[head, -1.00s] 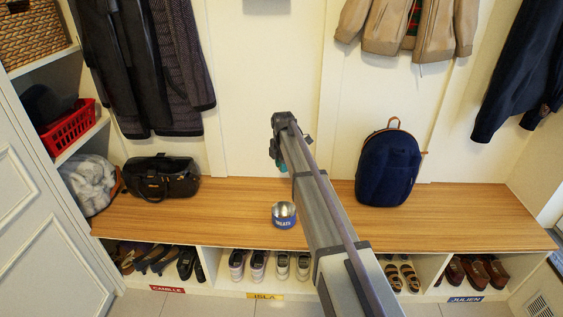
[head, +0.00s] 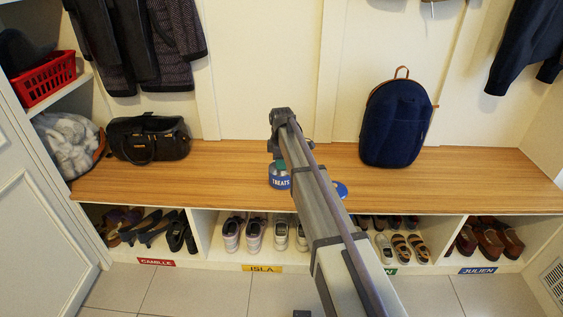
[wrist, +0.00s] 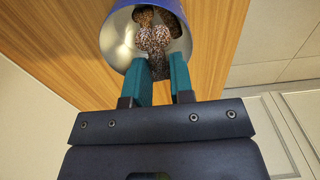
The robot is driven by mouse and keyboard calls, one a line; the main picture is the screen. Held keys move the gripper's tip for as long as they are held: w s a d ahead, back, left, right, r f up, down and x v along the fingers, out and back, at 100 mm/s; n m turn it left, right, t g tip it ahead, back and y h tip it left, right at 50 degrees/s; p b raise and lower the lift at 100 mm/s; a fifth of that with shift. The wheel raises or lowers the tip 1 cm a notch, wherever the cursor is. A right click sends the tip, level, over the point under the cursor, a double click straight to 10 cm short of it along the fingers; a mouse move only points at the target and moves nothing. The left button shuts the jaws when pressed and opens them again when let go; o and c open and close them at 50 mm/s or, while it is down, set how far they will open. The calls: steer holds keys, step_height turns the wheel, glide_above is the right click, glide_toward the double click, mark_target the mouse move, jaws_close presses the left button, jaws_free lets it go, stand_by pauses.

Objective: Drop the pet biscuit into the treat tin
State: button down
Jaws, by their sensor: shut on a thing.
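The blue treat tin (head: 280,183), labelled TREATS, stands on the wooden bench, partly covered by my arm in the head view. In the wrist view the open tin (wrist: 120,50) shows its shiny inside. My gripper (wrist: 161,62) has teal fingers shut on a brown speckled pet biscuit (wrist: 155,40), held at the tin's mouth. Other brown speckled pieces show beyond it inside the tin. Whether the held biscuit touches them I cannot tell.
A blue round lid-like thing (head: 341,189) lies on the bench (head: 480,185) right of the tin, partly behind my arm. A navy backpack (head: 396,122) stands farther right and a black bag (head: 148,138) at the left. Shoes fill the cubbies below.

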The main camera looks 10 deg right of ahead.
steer(key=shift+f, duration=0.75)
steer(key=shift+r, duration=0.1)
steer(key=c, duration=0.9)
jaws_free()
steer(key=shift+r, duration=0.1)
step_height(320, 180, up, 11)
steer(key=p, duration=1)
steer(key=shift+p, duration=0.3)
steer(key=shift+f, duration=0.2)
